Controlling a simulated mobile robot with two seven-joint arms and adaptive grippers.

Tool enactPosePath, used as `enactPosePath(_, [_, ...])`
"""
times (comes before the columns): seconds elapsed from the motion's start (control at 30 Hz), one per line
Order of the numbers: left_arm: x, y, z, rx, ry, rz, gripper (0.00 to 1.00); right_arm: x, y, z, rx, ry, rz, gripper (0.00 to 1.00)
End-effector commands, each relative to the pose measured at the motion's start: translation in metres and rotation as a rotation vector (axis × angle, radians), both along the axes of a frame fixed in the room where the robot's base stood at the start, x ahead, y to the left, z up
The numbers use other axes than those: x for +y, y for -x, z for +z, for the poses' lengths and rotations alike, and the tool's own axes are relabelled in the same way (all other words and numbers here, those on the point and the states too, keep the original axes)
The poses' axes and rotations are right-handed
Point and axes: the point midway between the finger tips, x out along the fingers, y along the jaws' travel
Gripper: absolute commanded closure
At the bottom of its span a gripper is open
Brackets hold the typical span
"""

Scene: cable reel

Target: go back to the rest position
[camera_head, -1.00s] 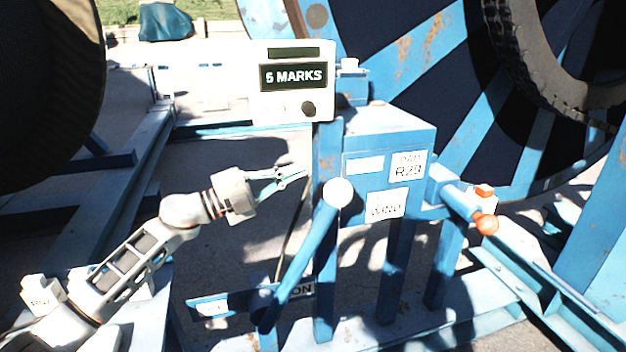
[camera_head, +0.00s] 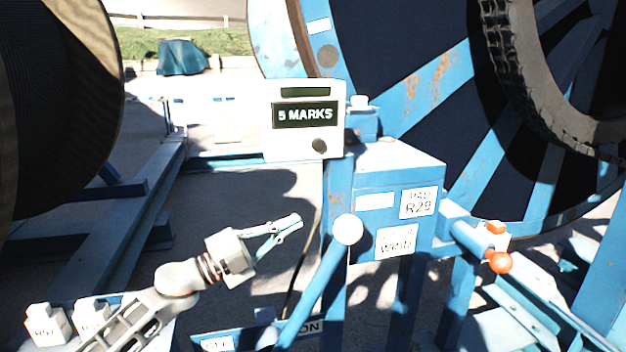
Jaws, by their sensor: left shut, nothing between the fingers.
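My left gripper (camera_head: 296,222) comes in from the lower left of the head view. Its thin fingers are shut and empty, with a gap between them and the blue control stand (camera_head: 395,180) to their right. A blue lever (camera_head: 318,285) with a white ball knob (camera_head: 348,229) leans up and right in front of the stand, to the right of the fingertips. My right gripper is not in view.
A counter box (camera_head: 305,117) reading "5 MARKS" sits atop the stand. An orange-knobbed handle (camera_head: 499,262) sticks out at right. A large blue reel (camera_head: 420,90) stands behind, a dark reel (camera_head: 55,110) at left. White labelled blocks (camera_head: 47,325) are at lower left.

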Motion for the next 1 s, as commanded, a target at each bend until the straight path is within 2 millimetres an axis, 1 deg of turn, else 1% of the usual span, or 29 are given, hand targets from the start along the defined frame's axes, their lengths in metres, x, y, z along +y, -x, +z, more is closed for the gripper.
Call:
enactPosePath(0.03, [0.0,0.008,-0.023,0.058,0.053,0.02,1.0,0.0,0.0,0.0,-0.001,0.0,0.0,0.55])
enactPosePath(0.17, [0.01,0.023,-0.072,0.201,0.18,0.1,1.0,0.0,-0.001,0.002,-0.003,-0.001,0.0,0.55])
enactPosePath(0.27, [0.021,0.037,-0.113,0.319,0.266,0.171,1.0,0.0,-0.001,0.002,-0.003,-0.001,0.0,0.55])
enactPosePath(0.3, [0.027,0.043,-0.13,0.368,0.298,0.202,1.0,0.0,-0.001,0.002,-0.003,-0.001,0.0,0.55])
enactPosePath(0.37, [0.035,0.055,-0.156,0.444,0.341,0.251,1.0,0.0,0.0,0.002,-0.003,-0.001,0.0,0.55])
enactPosePath(0.4, [0.041,0.064,-0.175,0.497,0.368,0.284,1.0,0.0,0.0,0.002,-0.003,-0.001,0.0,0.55])
enactPosePath(0.47, [0.051,0.078,-0.203,0.576,0.404,0.337,1.0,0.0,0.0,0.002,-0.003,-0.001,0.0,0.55])
enactPosePath(0.5, [0.057,0.089,-0.223,0.632,0.428,0.37,1.0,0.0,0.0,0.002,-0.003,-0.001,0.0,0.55])
enactPosePath(0.57, [0.066,0.107,-0.252,0.714,0.457,0.424,1.0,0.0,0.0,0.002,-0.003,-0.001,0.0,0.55])
enactPosePath(0.6, [0.073,0.121,-0.271,0.771,0.475,0.46,1.0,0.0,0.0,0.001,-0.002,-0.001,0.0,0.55])
enactPosePath(0.67, [0.082,0.144,-0.299,0.855,0.498,0.514,1.0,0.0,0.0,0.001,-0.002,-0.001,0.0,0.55])
enactPosePath(0.7, [0.089,0.161,-0.318,0.913,0.513,0.551,1.0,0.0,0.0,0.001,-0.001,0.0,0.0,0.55])
enactPosePath(0.77, [0.098,0.187,-0.346,0.999,0.53,0.606,1.0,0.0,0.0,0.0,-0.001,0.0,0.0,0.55])
enactPosePath(0.8, [0.103,0.206,-0.363,1.057,0.538,0.642,1.0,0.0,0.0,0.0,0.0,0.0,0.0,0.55])
enactPosePath(0.87, [0.111,0.234,-0.386,1.136,0.549,0.691,1.0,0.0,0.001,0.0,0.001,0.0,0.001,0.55])
enactPosePath(0.9, [0.115,0.252,-0.398,1.183,0.555,0.72,1.0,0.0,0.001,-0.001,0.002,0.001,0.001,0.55])
enactPosePath(1.0, [0.124,0.289,-0.423,1.279,0.561,0.777,1.0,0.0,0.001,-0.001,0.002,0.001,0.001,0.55])
